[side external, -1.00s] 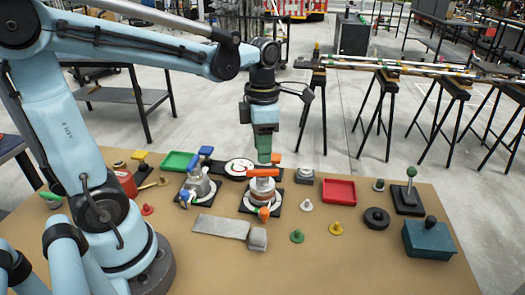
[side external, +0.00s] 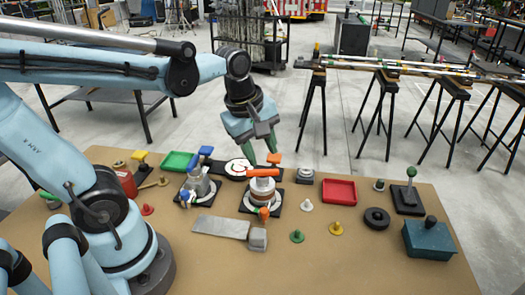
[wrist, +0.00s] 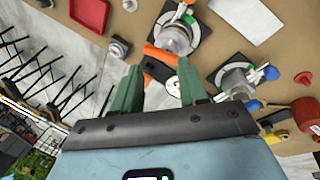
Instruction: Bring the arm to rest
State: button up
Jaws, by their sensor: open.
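My gripper (side external: 260,156) hangs above the back of the table in the side external view, tilted with its two green fingers spread. The wrist view shows the same fingers (wrist: 160,80) apart with nothing held between them. Below them is a round metal fixture with orange handles (side external: 262,187) on a dark square plate. It also shows in the wrist view (wrist: 175,38), beyond the fingertips. The fingers look clear of it, though the exact gap is hard to judge.
A similar fixture with blue handles (side external: 197,184) stands to the left. A green tray (side external: 177,161), red tray (side external: 339,190), teal box (side external: 428,240) and several small knobs are spread over the brown table (side external: 350,265). Open air surrounds the gripper; sawhorses (side external: 380,105) stand behind.

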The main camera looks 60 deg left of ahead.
jog(key=m+t, duration=0.1)
jog(key=m, duration=0.4)
jog(key=s+d+m+t, duration=0.1)
jog(key=m, duration=0.5)
jog(key=m+t, duration=0.2)
jog(key=m, duration=0.4)
jog(key=shift+s+d+f, duration=0.25)
jog(key=shift+d+f, duration=0.05)
